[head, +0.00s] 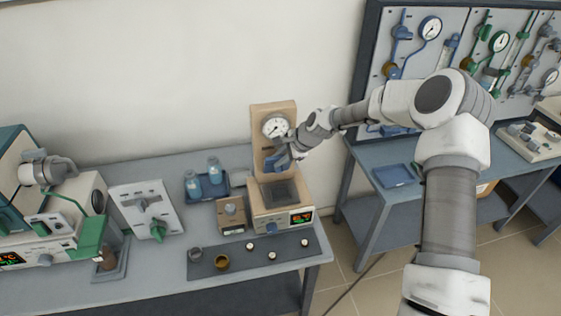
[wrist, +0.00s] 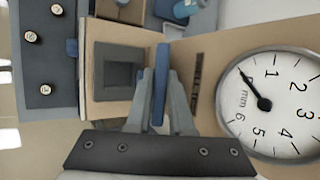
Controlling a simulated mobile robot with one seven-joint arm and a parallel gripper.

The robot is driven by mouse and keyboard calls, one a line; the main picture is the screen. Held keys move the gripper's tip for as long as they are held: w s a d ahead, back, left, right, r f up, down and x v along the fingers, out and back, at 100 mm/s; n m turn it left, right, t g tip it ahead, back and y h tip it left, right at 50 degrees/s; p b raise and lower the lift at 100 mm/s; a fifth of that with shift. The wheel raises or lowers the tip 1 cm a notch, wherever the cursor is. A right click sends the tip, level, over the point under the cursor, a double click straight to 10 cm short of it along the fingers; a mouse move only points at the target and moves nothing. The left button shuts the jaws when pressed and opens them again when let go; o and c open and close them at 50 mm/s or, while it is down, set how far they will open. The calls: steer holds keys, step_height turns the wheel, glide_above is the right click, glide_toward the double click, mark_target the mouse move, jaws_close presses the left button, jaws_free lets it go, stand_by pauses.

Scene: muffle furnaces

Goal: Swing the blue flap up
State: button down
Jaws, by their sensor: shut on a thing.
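The blue flap (wrist: 161,60) is on a small tan instrument (head: 288,112) with a dial gauge (head: 276,127). In the wrist view it shows edge-on as a narrow blue strip, between a dark square recess (wrist: 118,75) and the gauge panel. My gripper (wrist: 160,80) has a grey finger on each side of the strip and is shut on it. In the head view, the blue flap (head: 275,161) shows at the front of the upright panel, above the dark square top. My gripper (head: 289,151) reaches it from the right and partly hides it; its exact tilt is hard to tell.
Two blue bottles stand in a blue tray (head: 208,186) left of the instrument. A small tan box (head: 231,214) is close beside it. A dark mat (head: 210,269) with small pots lies in front. A second table (head: 435,183) with a gauge board stands at right.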

steer(key=shift+w+a+r, duration=0.1)
steer(key=shift+w+r, duration=0.05)
steer(key=shift+w, duration=0.2)
steer(key=shift+w+r, duration=0.35)
steer(key=shift+w, duration=0.25)
steer(key=c, duration=0.8)
jaws_free()
steer(key=shift+a+f, duration=0.1)
steer(key=shift+c, duration=0.2)
steer(key=b+v, duration=0.1)
steer(key=v, duration=1.6)
steer(key=shift+r+b, duration=0.3)
steer(key=shift+b, duration=0.1)
steer(key=shift+w, duration=0.15)
